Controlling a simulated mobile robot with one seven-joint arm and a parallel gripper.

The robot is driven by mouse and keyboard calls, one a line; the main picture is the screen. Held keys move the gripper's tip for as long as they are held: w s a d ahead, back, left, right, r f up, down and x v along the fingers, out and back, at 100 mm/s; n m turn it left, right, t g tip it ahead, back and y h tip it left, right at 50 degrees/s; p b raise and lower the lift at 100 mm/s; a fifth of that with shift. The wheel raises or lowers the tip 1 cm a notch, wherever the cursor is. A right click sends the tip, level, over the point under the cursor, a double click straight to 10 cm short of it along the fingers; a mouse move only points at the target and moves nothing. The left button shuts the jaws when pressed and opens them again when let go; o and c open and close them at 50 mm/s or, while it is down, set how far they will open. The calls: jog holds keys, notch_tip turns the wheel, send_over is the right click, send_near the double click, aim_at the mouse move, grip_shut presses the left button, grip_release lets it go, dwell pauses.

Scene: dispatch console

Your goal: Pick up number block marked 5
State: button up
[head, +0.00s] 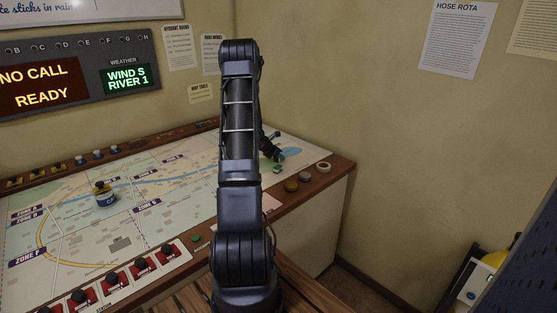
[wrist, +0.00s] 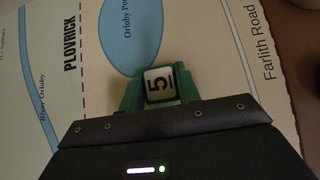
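The number block marked 5 (wrist: 160,86) shows in the wrist view as a white face with a black 5, turned on its side, just beyond the dark housing of my gripper. Green parts flank the white face on both sides; I cannot tell whether they belong to the block or to my fingers. In the head view, my gripper (head: 274,152) points down over the far right of the map table, close to a small green and white piece (head: 278,169). The fingertips are not clear in either view, so whether they hold the block is unclear.
The map table (head: 180,193) has a raised wooden edge. Round pieces, including a white ring (head: 324,167), lie on the right edge. Red switch boxes (head: 143,268) line the front.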

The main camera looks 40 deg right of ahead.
jog(key=shift+c, duration=1.2)
